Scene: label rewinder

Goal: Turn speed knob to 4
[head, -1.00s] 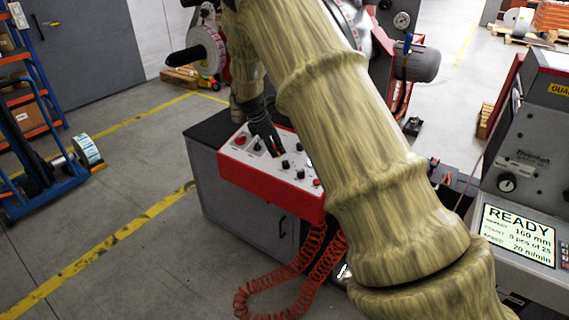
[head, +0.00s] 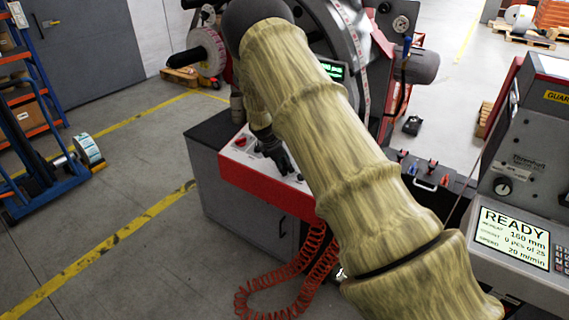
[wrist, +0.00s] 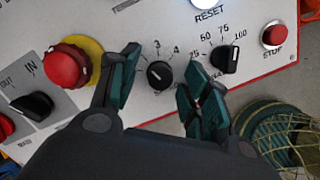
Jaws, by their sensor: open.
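In the wrist view a small round black knob (wrist: 160,75) sits on the white panel, with the numbers 3 and 4 printed above it. Its name is not readable and its pointer direction is unclear. My gripper (wrist: 157,81) is open, its dark green fingers on either side of this knob, apart from each other. I cannot tell whether they touch it. In the head view my gripper (head: 276,158) is low over the red-edged control panel (head: 262,190), and hides its knobs there.
A second black knob (wrist: 226,60) with a 50-75-100 scale stands close to the right finger. A red mushroom button (wrist: 67,67) on yellow is left of the left finger. A red STOP button (wrist: 275,36) is at right. A display (head: 515,238) reads READY, 20 m/min.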

